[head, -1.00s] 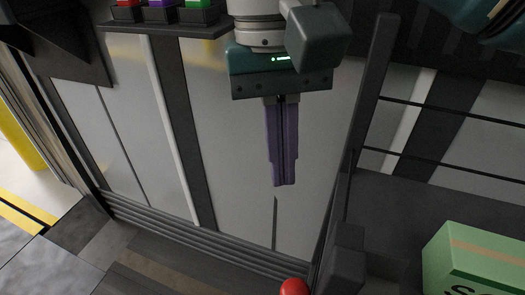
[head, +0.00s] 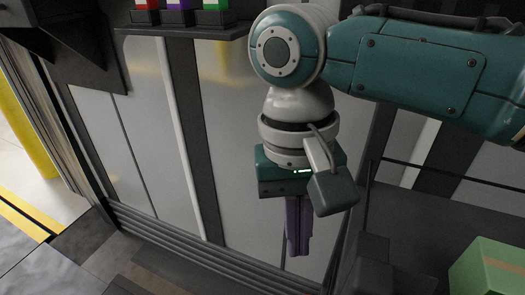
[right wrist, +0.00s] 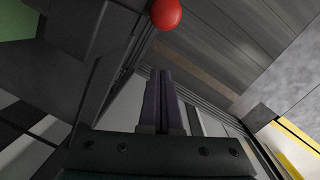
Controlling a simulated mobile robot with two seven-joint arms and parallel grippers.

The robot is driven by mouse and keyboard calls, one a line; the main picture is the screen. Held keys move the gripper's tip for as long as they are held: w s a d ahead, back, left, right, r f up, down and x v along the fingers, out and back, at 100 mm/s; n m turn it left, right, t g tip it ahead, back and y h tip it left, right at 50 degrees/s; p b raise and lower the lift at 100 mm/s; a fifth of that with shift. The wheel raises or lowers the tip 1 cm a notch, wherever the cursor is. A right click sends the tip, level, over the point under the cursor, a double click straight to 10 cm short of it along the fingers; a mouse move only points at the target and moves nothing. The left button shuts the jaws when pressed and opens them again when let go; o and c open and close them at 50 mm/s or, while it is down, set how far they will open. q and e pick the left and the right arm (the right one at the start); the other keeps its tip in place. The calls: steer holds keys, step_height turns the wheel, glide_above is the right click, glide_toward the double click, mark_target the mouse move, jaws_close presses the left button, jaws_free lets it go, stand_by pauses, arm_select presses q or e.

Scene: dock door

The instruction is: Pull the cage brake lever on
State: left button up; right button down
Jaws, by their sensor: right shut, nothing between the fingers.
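The red ball knob (right wrist: 165,13), likely the end of the brake lever, shows at the top edge of the right wrist view. In the head view it is almost wholly below the bottom edge. My right gripper (head: 299,252) points down with its purple fingers closed together and empty. In the right wrist view the fingertips (right wrist: 160,73) are below the knob in the picture, with a visible gap between them. The cage's dark frame (head: 345,240) stands just right of the fingers. The lever's shaft is not clearly seen. My left gripper is not in view.
A green box (head: 492,268) sits at the lower right, by the cage. A shelf (head: 190,32) with red, purple and green items is at the top left. Pale door panels (head: 250,110) stand behind my gripper. A yellow post (head: 35,135) is at far left.

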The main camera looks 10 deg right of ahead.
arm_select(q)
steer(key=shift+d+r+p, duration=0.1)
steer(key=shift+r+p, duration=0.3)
arm_select(e)
steer(key=shift+s+a+f, duration=0.1)
steer(key=shift+s, duration=0.9)
steer(key=shift+s+a+f, duration=0.1)
steer(key=shift+s, duration=0.9)
